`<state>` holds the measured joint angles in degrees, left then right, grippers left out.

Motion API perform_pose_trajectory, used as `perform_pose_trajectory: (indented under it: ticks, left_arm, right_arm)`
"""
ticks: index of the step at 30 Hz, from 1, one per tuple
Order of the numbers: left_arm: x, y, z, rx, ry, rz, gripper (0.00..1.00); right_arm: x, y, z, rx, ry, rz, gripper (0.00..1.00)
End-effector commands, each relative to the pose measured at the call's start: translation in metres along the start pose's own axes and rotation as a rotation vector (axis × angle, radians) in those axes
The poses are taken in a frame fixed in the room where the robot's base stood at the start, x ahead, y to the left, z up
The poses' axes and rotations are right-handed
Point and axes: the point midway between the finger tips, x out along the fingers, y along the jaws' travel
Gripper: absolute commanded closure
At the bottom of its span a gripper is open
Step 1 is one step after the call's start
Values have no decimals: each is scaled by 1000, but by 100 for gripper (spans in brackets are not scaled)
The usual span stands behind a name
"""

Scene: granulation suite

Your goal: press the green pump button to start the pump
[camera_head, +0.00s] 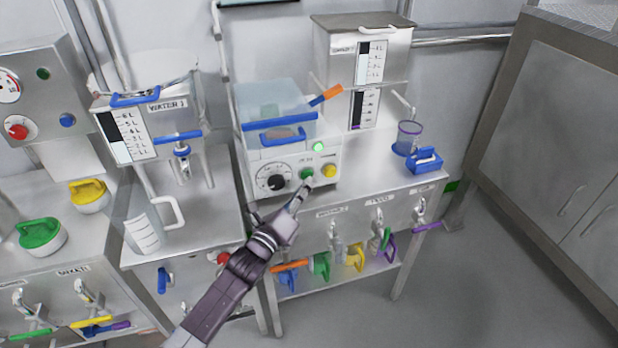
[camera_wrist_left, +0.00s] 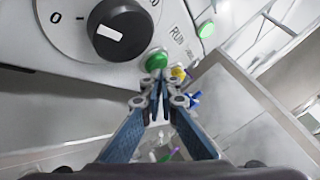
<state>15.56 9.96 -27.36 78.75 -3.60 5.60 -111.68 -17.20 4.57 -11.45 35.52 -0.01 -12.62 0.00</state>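The green pump button (camera_head: 307,174) is on the front of a white pump box (camera_head: 255,160), between a black dial (camera_head: 274,183) and a yellow button (camera_head: 329,171). A bright green lamp (camera_head: 318,147) is above it. My left gripper (camera_head: 303,192) points up at the green button from just below and in front. In the left wrist view the green button (camera_wrist_left: 156,59) is just past my fingertips (camera_wrist_left: 160,82), which are closed together with nothing between them. I cannot tell whether they touch the button. My right gripper is not in view.
A clear tub with a blue rim (camera_head: 280,122) sits on the pump box. A blue-rimmed cup (camera_head: 407,138) and a blue clamp (camera_head: 425,161) stand to the right on the steel table. A measuring jug (camera_head: 143,233) is at the left. Colored handles hang below the table.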

Motion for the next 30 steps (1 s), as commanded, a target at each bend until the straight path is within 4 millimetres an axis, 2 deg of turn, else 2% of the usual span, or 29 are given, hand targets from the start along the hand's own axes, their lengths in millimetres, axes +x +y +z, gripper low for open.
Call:
perform_pose_trajectory:
  ticks: [1,15,30]
  left_arm:
    - [-1,-3,10,1,-15,2,100]
    - [-34,-26,-18,-1,-10,1,100]
    - [-37,-28,-22,0,-8,0,100]
  right_arm:
    - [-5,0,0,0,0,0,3]
    - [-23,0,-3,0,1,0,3]
    - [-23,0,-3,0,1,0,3]
